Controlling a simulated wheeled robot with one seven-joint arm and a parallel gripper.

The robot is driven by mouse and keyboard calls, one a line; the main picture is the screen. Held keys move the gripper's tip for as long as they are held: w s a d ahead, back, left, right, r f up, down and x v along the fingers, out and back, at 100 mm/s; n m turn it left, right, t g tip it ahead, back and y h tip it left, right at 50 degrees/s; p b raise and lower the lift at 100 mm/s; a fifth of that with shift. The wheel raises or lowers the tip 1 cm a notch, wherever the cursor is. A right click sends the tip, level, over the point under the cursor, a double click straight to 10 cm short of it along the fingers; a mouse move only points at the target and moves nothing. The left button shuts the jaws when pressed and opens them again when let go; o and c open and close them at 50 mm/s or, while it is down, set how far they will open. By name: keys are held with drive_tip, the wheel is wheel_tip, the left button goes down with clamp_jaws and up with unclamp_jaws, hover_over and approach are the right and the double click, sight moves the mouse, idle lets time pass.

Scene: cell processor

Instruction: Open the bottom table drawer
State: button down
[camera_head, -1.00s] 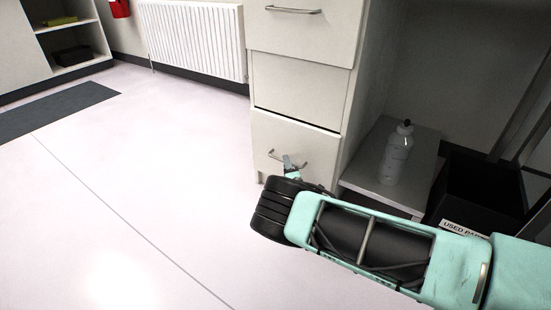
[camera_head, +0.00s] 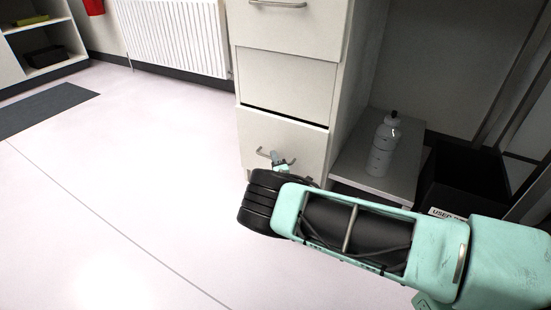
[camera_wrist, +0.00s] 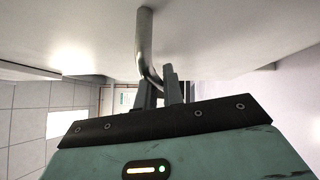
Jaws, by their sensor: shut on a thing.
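The bottom table drawer (camera_head: 258,134) is the lowest white front of the drawer unit. A dark gap runs along its top edge, so it looks slightly pulled out. Its metal bar handle (camera_head: 263,153) shows in the head view, partly hidden by my gripper (camera_head: 281,161). In the wrist view the handle (camera_wrist: 145,35) runs down from the pale drawer front into my gripper (camera_wrist: 160,82). The two dark fingers are closed around the handle bar. The inside of the drawer is not visible.
A top drawer (camera_head: 290,28) with its own handle and a plain middle front (camera_head: 288,82) sit above. A bottle (camera_head: 384,148) stands on a low shelf (camera_head: 350,165) to the right, beside a black bin (camera_head: 465,180). The floor to the left is clear up to the radiator (camera_head: 175,38).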

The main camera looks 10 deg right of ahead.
drive_tip(key=s+a+p, duration=1.1)
drive_tip(key=s+a, duration=1.2)
drive_tip(key=s, duration=0.2)
drive_tip(key=shift+s+a, duration=0.15)
drive_tip(key=c, duration=1.5)
unclamp_jaws()
drive_tip(key=s+p, duration=0.1)
drive_tip(key=s, duration=0.4)
drive_tip(key=s+f+p, duration=0.1)
drive_tip(key=s, duration=0.5)
drive_tip(key=s+d+f+p, duration=0.1)
drive_tip(key=s, duration=0.5)
drive_tip(key=shift+s+f+p, duration=0.1)
drive_tip(key=shift+f+p, duration=0.1)
drive_tip(key=shift+p, duration=0.2)
